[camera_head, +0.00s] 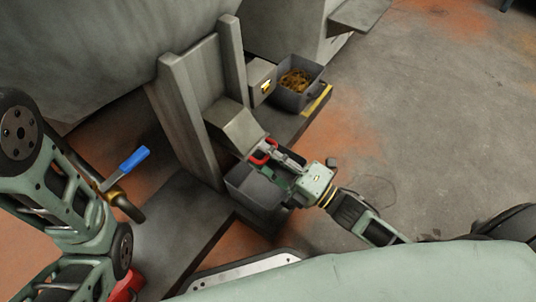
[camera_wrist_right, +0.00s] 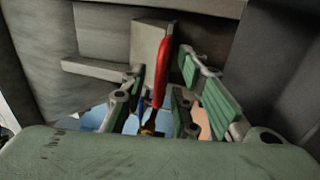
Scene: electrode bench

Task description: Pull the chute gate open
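The chute (camera_head: 238,122) is a grey sloped spout on the machine's upright frame. A red handle (camera_head: 264,151) sits at its lower lip, on what looks like the gate. In the right wrist view the red handle (camera_wrist_right: 163,72) stands upright in front of a pale plate (camera_wrist_right: 146,48). My right gripper (camera_head: 283,163) is at the handle. In the wrist view its green-padded fingers (camera_wrist_right: 160,104) are apart on either side of the handle, with gaps visible. The gate's edge is partly hidden by the gripper. My left arm is at the left; its gripper is not seen.
A grey bin (camera_head: 254,188) stands below the chute, partly behind my right gripper. Another bin (camera_head: 287,98) with brown bits stands farther back beside a small box (camera_head: 261,78). A blue lever (camera_head: 133,159) on a brass valve is near my left arm. Floor at right is open.

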